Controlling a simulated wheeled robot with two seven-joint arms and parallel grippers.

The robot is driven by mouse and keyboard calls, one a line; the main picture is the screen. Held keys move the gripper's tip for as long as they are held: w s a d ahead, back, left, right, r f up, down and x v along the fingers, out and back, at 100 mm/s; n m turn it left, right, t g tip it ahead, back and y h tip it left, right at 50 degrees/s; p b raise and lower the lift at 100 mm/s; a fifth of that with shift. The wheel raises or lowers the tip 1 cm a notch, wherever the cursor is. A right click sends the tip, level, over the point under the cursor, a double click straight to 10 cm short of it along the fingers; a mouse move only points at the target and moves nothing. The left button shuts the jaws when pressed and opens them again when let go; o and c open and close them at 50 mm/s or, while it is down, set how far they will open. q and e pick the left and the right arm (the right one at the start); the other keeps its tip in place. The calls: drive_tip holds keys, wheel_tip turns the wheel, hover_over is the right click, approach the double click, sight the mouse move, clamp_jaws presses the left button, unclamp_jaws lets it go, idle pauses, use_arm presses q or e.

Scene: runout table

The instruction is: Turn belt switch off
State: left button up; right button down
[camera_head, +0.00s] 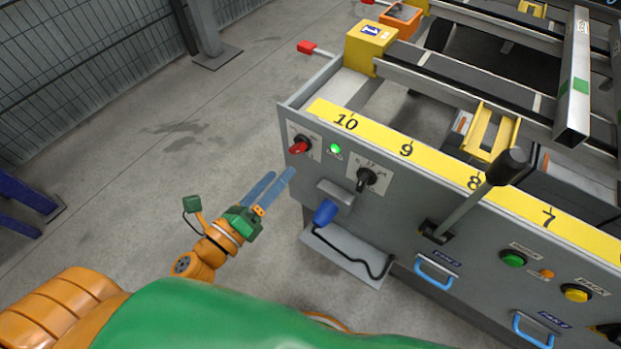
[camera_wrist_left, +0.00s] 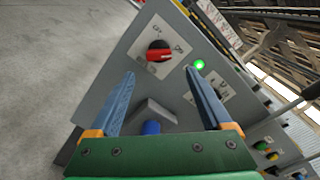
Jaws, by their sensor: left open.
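The belt switch, taken to be the red-handled rotary switch (camera_head: 299,145), sits on a white plate at the left end of the grey panel. A lit green lamp (camera_head: 335,148) is just right of it. The red switch (camera_wrist_left: 159,52) shows in the left wrist view, ahead of and between the fingertips, with the lamp (camera_wrist_left: 199,65) to its right. My left gripper (camera_head: 278,178) is open and empty, its blue fingers pointing at the panel, below and left of the switch. In the left wrist view the gripper (camera_wrist_left: 160,75) appears apart from the switch. My right gripper is not seen.
A black rotary knob (camera_head: 367,179) is right of the lamp. A blue-ended part (camera_head: 325,211) sticks out below it, above a grey shelf (camera_head: 348,254). A long black-knobbed lever (camera_head: 506,166) leans out farther right. The floor left of the panel is clear.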

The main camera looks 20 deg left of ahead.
sight(295, 152)
use_arm(q)
drive_tip(key=shift+w+d+r+m+p, duration=0.15)
drive_tip(key=shift+w+r+p, duration=0.15)
drive_tip(key=shift+w, duration=0.35)
drive_tip(key=shift+w+d+r+m+p, duration=0.15)
drive_tip(key=shift+w+p, duration=0.1)
drive_tip(key=shift+w, duration=0.35)
drive_tip(key=x, duration=0.4)
drive_tip(key=shift+a+f+p, duration=0.15)
drive_tip(key=shift+f+p, duration=0.05)
drive_tip(key=shift+p, duration=0.1)
drive_tip(key=shift+w, duration=0.3)
clamp_jaws()
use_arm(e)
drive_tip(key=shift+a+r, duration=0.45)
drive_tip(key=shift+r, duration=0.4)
